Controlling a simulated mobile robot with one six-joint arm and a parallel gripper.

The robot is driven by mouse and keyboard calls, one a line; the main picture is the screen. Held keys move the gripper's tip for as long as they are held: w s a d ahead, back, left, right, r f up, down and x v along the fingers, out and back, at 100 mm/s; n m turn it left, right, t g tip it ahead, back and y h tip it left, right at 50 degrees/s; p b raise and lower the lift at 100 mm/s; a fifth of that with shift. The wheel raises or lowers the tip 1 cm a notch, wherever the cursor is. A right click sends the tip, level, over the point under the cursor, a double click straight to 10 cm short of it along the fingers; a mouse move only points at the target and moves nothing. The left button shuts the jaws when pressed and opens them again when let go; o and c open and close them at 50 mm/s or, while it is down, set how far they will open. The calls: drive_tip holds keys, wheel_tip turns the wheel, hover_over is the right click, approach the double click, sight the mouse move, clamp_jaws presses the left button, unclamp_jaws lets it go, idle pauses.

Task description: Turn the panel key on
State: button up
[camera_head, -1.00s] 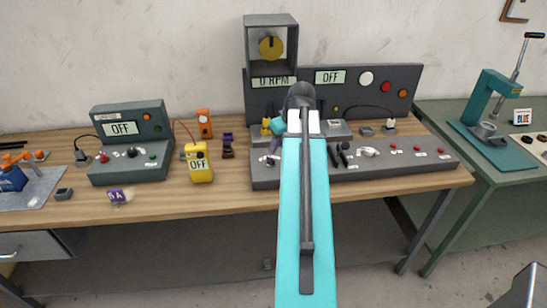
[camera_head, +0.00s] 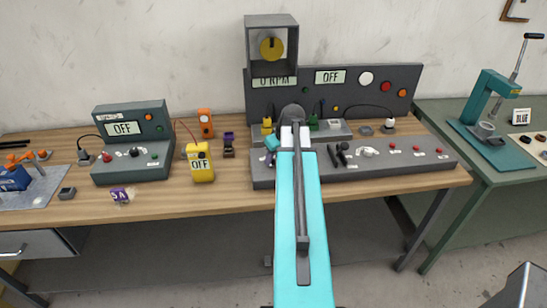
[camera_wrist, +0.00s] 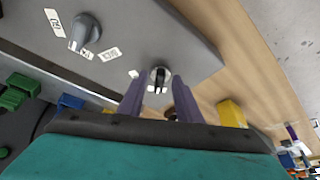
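The panel key (camera_wrist: 160,76) shows in the wrist view as a dark key in a round silver lock on the grey panel. My gripper (camera_wrist: 157,82) is open, with one purple-grey finger on each side of the key. I cannot tell whether the fingers touch it. In the head view my arm hides the key. The grey console (camera_head: 400,160) has a lower front panel and a tall back panel, whose displays read "OFF" (camera_head: 330,77) and "0 RPM" (camera_head: 273,82).
A grey knob (camera_wrist: 85,32) with white labels sits beside the key. Black levers (camera_head: 338,153) and red buttons (camera_head: 415,149) line the front panel. A yellow meter (camera_head: 200,165) and a smaller control box (camera_head: 131,143) stand to the left.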

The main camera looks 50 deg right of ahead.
drive_tip(key=shift+f, duration=0.2)
clamp_jaws()
drive_tip(key=shift+a, duration=0.15)
